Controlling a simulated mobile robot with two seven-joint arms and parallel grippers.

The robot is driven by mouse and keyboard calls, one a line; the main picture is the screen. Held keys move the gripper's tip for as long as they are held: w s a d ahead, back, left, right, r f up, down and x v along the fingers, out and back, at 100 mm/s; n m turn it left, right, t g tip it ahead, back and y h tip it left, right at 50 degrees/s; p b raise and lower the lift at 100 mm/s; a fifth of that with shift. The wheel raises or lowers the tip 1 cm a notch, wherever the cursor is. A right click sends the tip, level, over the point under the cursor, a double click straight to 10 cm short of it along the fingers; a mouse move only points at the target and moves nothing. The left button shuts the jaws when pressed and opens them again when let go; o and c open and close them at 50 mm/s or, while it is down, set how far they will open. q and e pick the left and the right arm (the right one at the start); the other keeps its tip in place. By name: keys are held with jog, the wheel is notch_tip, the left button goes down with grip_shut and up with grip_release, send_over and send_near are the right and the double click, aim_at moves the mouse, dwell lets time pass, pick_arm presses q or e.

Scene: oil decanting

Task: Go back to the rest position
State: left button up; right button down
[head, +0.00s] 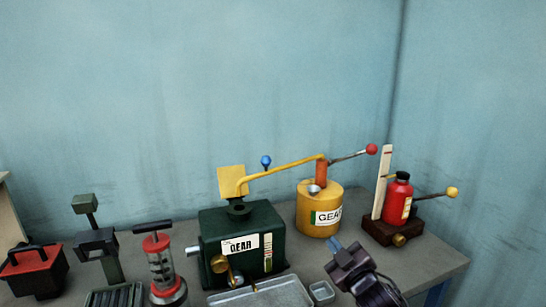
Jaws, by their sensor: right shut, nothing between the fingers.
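My right gripper (336,246) is at the bottom right of the head view, over the front of the bench (430,262). Its fingers are shut and hold nothing. It is apart from the yellow gear oil can (306,208) behind it. The can's yellow spout reaches left over the dark green gearbox (217,222), whose yellow lid (231,181) stands open. The spout's end is close to the filler opening; I cannot tell whether it is inside. My left gripper is not in view.
A metal tray (225,298) and small cup (321,292) lie in front. A red bottle (397,200) on a wooden stand is at right. A red-and-black box (30,272), dark stand (98,242) and red-topped glass pump (160,262) stand left. Walls close the back.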

jog(key=s+d+f+m+g+h, duration=0.2)
jog(key=s+d+f+m, duration=0.1)
jog(key=s+f, duration=0.6)
jog(key=s+d+f+m+g+h, duration=0.2)
jog(key=s+d+f, duration=0.3)
jog(key=s, duration=0.8)
jog(key=s+d+f+m+g+h, duration=0.2)
jog(key=s+d+f+m, duration=0.3)
jog(key=s+f, duration=0.5)
notch_tip(320, 180, down, 3)
jog(key=shift+s+r+g, duration=0.2)
jog(key=shift+s+g, duration=0.2)
